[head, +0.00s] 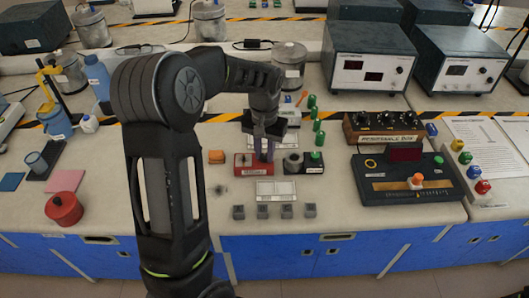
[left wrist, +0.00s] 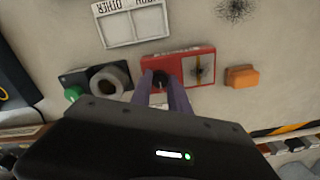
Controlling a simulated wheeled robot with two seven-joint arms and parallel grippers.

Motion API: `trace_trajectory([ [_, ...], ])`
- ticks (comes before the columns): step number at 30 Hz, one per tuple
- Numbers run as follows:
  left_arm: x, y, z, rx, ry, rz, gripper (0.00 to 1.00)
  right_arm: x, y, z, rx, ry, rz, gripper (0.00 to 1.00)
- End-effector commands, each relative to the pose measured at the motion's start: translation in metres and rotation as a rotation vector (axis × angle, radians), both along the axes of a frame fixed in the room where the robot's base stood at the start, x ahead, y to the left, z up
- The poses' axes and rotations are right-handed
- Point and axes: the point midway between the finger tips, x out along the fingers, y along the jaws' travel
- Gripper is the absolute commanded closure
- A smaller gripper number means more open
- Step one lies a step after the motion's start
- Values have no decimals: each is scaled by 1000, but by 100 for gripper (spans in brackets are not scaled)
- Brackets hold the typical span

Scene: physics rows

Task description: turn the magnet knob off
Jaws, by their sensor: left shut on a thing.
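A small red box (head: 241,170) with a label on its front stands on the bench in the middle of the head view. In the left wrist view the red box (left wrist: 183,56) shows a black knob (left wrist: 160,78) on one half and a gauge-like panel (left wrist: 202,70) on the other. My left gripper (head: 264,158) points down onto the box. In the left wrist view its purple fingers (left wrist: 160,86) are on both sides of the black knob and shut on it. The knob's pointer cannot be made out. My right gripper is not in view.
A dark block with a grey ring (head: 293,160) and a green cap (head: 317,157) stands beside the box. An orange block (head: 217,157) lies on its other side. Several small grey cubes (head: 262,211) sit in front. A black console (head: 420,188) stands to the right.

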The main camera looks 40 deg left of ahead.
Motion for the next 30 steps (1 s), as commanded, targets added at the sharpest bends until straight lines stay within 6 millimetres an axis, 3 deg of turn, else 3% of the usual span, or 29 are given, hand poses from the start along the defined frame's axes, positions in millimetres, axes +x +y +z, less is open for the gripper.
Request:
trace_trajectory([
  [15,1,0,1,1,-3,28,100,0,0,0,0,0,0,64],
  [16,1,0,1,1,-3,28,77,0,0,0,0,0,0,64],
  [24,0,0,0,0,-1,27,56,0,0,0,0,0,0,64],
  [30,0,0,0,0,-1,26,56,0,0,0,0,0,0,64],
])
